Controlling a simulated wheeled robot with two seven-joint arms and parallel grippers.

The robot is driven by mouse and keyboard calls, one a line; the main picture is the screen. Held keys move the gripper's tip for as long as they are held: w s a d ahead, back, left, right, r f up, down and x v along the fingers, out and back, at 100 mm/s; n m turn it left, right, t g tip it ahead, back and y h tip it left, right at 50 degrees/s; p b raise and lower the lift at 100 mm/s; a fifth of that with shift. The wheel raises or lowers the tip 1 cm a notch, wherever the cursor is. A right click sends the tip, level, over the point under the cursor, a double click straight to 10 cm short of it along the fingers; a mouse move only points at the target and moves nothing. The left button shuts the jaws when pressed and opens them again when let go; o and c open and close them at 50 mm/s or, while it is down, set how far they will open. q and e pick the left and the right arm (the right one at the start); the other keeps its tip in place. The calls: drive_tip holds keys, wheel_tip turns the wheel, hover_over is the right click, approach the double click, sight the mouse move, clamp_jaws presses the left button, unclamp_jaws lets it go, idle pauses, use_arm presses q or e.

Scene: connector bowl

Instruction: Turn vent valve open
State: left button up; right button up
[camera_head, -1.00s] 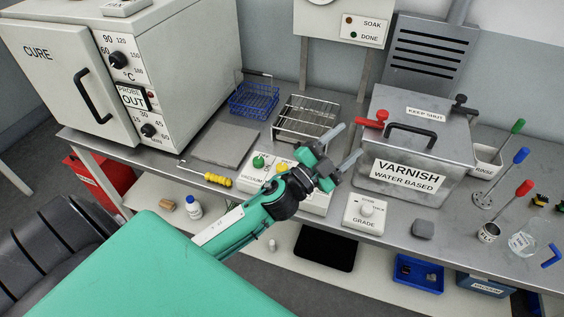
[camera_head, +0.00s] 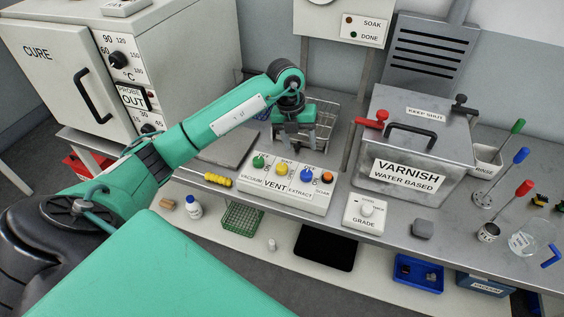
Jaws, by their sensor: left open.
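A white control panel (camera_head: 297,200) with VACUUM, VENT and EXTRACT labels sits at the bench front. It has a green knob (camera_head: 259,161), a yellow knob (camera_head: 281,169), a blue knob (camera_head: 306,174) and an orange knob (camera_head: 326,177) in a row. The VENT label is under the yellow knob. My left gripper (camera_head: 293,147) is open and points down, just behind the panel and above the yellow and blue knobs in the picture. I see no contact with any knob; its height over the bench is hard to tell. My right gripper is not in view.
A wire rack (camera_head: 325,118) stands behind the left gripper, partly hidden. A steel VARNISH tank (camera_head: 408,170) with a red clamp stands to the right. The GRADE dial box (camera_head: 364,214) is right of the panel. The CURE oven (camera_head: 45,75) is at the left.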

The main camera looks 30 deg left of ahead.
use_arm(q)
drive_tip(key=r+n+y, duration=0.1)
drive_tip(key=r+y, duration=0.1)
hover_over(282, 165)
drive_tip(key=shift+g, duration=0.4)
wheel_tip(282, 165, down, 14)
drive_tip(key=p, duration=0.3)
drive_tip(key=shift+p, duration=0.35)
drive_tip(key=c, duration=1)
